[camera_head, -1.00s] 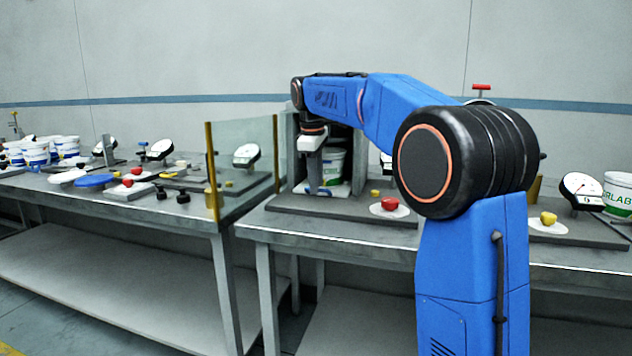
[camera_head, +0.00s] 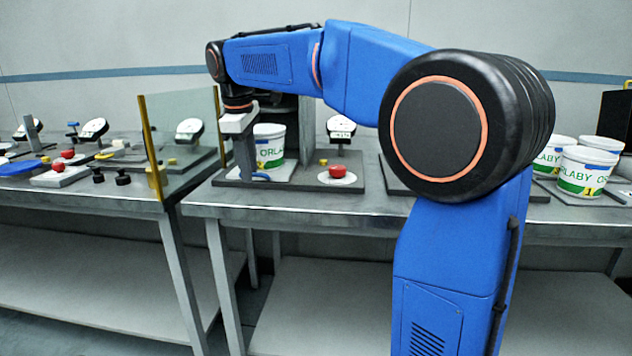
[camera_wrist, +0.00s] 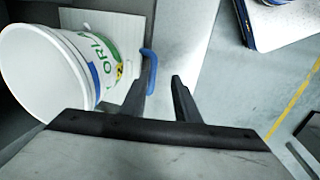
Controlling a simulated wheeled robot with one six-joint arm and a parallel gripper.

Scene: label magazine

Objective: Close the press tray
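The press tray (camera_head: 284,174) is a flat pale plate at the foot of the grey press housing, sticking out toward the bench front. A white bucket with green lettering (camera_head: 269,148) stands on it. The tray has a blue handle (camera_head: 262,177) at its front. My gripper (camera_head: 246,178) points down at the handle. In the wrist view the fingers of my gripper (camera_wrist: 165,72) are apart. The blue handle (camera_wrist: 150,68) lies against or just beyond the left finger; contact is unclear. The bucket (camera_wrist: 45,65) and bare tray (camera_wrist: 128,28) also show there.
A red button (camera_head: 337,171) and a gauge (camera_head: 341,127) stand right of the press. A clear panel with yellow posts (camera_head: 184,130) stands to the left. Several buckets (camera_head: 585,170) stand on the bench at right. The floor in front is free.

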